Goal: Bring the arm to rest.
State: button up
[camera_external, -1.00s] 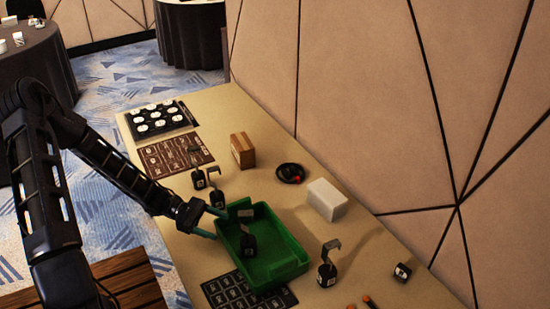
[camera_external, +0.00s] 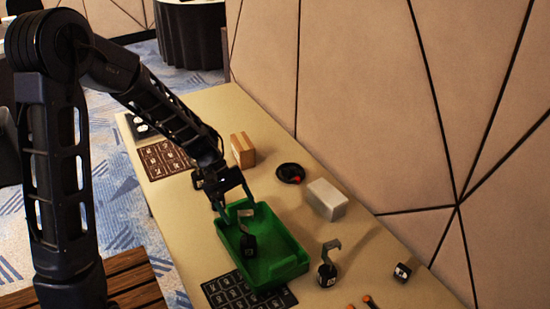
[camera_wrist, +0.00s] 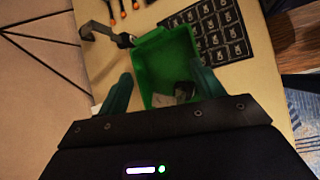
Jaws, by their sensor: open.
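My arm reaches over the table from the left, bent at a high elbow.
A panelled wall (camera_external: 370,100) stands along the right.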

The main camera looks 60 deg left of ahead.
jog(key=s+d+r+m+g+y, duration=0.1)
jog(key=s+d+r+m+y, duration=0.3)
jog(key=d+r, duration=0.4)
jog(key=s+d+r+m+y, duration=0.2)
jog(key=s+d+r+m, duration=0.25)
jog(key=d+r, duration=0.3)
jog(key=s+d+r+m+t+y, duration=0.1)
jog(key=s+d+r+m+t, duration=0.2)
jog(key=s+d+r+m, duration=0.3)
jog(key=s+r+m, duration=0.1)
jog(key=s, duration=0.4)
jog(key=shift+s+d+r+y, duration=0.15)
jog(key=shift+s+d+y, duration=0.15)
jog(key=shift+d, duration=0.1)
